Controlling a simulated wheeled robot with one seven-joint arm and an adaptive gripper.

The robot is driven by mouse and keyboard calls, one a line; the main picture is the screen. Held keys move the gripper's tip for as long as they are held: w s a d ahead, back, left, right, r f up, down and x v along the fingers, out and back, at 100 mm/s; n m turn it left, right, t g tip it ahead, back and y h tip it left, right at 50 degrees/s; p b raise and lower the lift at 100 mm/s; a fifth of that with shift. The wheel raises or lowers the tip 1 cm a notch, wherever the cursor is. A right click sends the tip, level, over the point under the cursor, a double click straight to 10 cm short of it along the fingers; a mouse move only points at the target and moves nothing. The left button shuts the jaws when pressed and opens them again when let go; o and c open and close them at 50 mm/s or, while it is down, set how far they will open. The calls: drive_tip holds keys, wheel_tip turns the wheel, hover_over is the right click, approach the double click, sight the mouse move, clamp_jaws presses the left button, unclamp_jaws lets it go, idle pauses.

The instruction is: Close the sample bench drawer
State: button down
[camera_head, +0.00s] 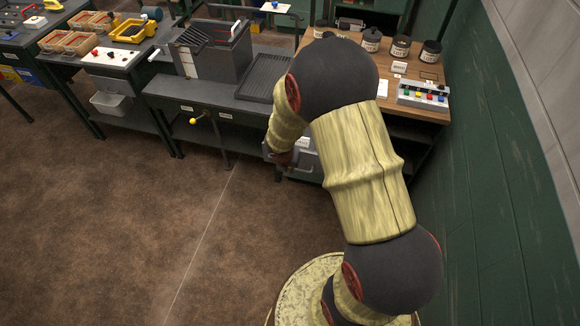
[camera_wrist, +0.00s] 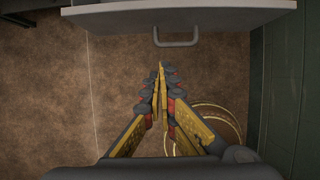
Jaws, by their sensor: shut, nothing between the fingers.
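The sample bench (camera_head: 436,73) has a wooden top and stands at the back right against the green wall. Its grey drawer (camera_head: 304,160) shows partly beside my arm in the head view, and my arm hides much of it. In the wrist view the grey drawer front (camera_wrist: 200,18) runs across the top, with a grey bar handle (camera_wrist: 176,42) below it. My gripper (camera_wrist: 160,68) is shut and empty, its fingertips a little short of the handle in the picture. I cannot tell how far out the drawer stands.
Jars (camera_head: 401,47) and a box with coloured buttons (camera_head: 423,94) stand on the bench top. A dark bench with a grey bin (camera_head: 213,52) and a ribbed tray (camera_head: 264,77) adjoins it on the left. The green wall (camera_head: 490,190) is close on the right. The brown floor (camera_head: 120,220) is clear.

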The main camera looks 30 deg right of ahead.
drive_tip(key=shift+w+d+f+b, duration=0.5)
drive_tip(key=shift+w+d+f, duration=0.35)
drive_tip(key=shift+f, duration=0.4)
drive_tip(key=shift+w+d+f+b, duration=0.6)
drive_tip(key=shift+d+f, duration=0.3)
drive_tip(key=shift+f, duration=0.35)
drive_tip(key=shift+w+d+f+b, duration=0.45)
drive_tip(key=shift+w+d+f, duration=0.4)
drive_tip(key=shift+f, duration=0.4)
drive_tip(key=shift+d, duration=0.15)
